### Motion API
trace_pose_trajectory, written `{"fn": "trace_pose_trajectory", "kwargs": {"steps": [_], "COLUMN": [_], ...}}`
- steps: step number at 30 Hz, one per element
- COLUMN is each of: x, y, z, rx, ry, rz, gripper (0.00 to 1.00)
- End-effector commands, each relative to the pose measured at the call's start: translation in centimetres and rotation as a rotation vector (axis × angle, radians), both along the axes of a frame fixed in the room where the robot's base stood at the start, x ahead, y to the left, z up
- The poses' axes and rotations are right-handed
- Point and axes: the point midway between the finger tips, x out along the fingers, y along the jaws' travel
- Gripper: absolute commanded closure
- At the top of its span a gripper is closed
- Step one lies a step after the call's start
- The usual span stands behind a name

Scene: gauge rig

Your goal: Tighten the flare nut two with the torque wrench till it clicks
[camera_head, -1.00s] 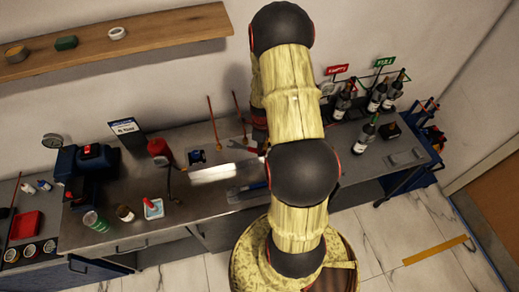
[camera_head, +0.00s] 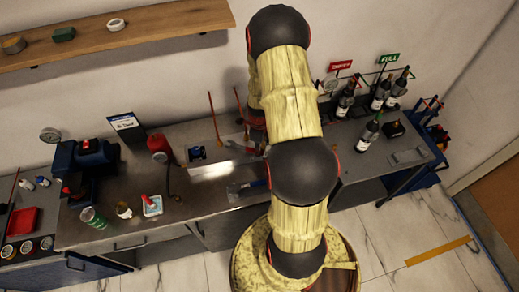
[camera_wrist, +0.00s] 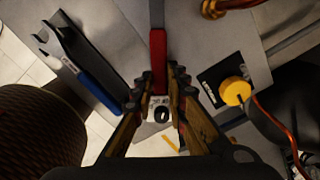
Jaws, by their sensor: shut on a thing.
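In the wrist view my gripper (camera_wrist: 158,88) is shut on the torque wrench (camera_wrist: 157,50) by its red handle. The wrench's grey shaft runs up out of the top of the picture, so its working end is hidden. A pale end with a black ring shows below the fingers. In the head view my arm covers most of the gripper, and a small grey metal piece (camera_head: 241,147) shows beside it. I cannot make out flare nut two in either view. Copper-coloured tubing (camera_wrist: 228,6) shows at the top right of the wrist view.
A blue-handled open-ended wrench (camera_wrist: 100,90) lies left of the gripper on the bench (camera_head: 200,208). A yellow round part (camera_wrist: 235,91) with an orange cable sits at right.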

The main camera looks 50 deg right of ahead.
Motion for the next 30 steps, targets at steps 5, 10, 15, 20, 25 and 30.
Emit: {"fn": "trace_pose_trajectory", "kwargs": {"steps": [5, 10, 15, 20, 25, 30], "x": [0.0, 0.0, 0.0, 0.2, 0.7, 1.3], "y": [0.0, 0.0, 0.0, 0.0, 0.3, 0.5], "z": [0.0, -0.1, 0.0, 0.0, 0.0, 0.0], "rx": [-0.001, 0.000, 0.000, 0.000, 0.000, 0.000], "ry": [0.000, 0.000, 0.000, 0.000, 0.000, 0.000], "rz": [0.000, 0.000, 0.000, 0.001, 0.002, 0.002], "gripper": [1.00, 1.00, 1.00, 1.00, 1.00, 1.00]}}
